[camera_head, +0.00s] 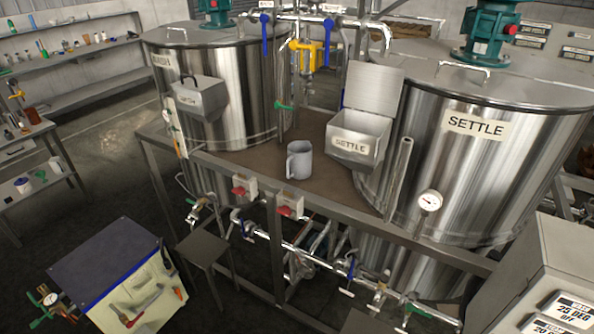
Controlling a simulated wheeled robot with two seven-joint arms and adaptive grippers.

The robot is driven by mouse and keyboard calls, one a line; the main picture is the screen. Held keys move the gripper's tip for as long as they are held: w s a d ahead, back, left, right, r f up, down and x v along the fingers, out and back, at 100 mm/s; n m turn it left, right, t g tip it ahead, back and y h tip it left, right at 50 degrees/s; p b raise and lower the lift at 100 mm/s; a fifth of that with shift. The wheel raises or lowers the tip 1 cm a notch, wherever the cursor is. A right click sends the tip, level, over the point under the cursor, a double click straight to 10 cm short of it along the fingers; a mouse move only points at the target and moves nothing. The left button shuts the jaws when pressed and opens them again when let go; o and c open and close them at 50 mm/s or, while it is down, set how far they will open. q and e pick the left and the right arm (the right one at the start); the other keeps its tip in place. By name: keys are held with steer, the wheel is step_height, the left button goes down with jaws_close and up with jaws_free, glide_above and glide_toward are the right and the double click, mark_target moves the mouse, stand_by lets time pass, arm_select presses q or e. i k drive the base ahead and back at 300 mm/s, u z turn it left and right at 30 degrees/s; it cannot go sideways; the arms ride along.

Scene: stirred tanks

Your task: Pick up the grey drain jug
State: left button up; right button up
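The grey drain jug (300,160) stands upright on the brown deck of the metal frame, between the two steel tanks. Its handle is on its left side, towards the front of the deck. Nothing is touching it from above. Neither of my grippers shows in the head view.
The left tank (230,85) and the right tank labelled SETTLE (480,170) flank the jug. An open SETTLE hopper (357,140) is close on its right. Red-handled switch boxes (290,205) and a rail (330,215) run along the front. A tool chest (105,260) stands lower left.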

mark_target(299, 161)
steer(key=z, duration=0.2)
steer(key=k, duration=0.3)
steer(key=u, duration=1.5)
steer(key=i, duration=1.3)
steer(key=z, duration=0.75)
steer(key=i, duration=0.5)
steer(key=z, duration=0.5)
